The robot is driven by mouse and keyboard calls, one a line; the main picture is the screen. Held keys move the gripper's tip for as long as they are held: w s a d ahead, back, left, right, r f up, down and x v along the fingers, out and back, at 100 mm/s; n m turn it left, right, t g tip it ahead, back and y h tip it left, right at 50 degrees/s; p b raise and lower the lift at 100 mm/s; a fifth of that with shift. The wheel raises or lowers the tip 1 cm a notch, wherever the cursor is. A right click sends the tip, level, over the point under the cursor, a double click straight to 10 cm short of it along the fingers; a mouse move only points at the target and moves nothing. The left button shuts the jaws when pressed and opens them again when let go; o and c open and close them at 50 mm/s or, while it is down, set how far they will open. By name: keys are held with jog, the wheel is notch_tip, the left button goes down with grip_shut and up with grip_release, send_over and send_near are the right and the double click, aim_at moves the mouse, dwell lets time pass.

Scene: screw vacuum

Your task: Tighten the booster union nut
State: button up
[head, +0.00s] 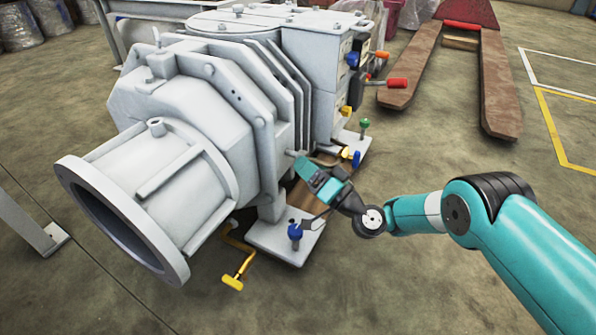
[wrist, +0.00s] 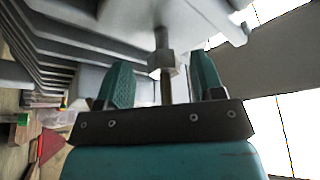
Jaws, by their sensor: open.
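The booster union nut (wrist: 163,62) is a grey hexagonal nut on a thin metal pipe (wrist: 166,91) in the wrist view. My gripper (wrist: 162,82) is open, with one teal finger on each side of the pipe. The nut sits between the fingertips, with a visible gap on both sides. In the head view my gripper (head: 304,166) is at the lower side of the grey vacuum pump (head: 190,110), and the nut cannot be made out there.
The pump's ribbed grey body is close above the fingers. A blue-handled valve (head: 294,233), a yellow-handled pipe (head: 234,280) and a green knob (head: 364,124) stand near the pump's base. A pallet jack (head: 500,90) is behind at right.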

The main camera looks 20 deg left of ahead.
jog(key=shift+b+x, duration=1.8)
jog(key=shift+b, duration=0.05)
jog(key=shift+s+r, duration=0.15)
jog(key=c, duration=0.9)
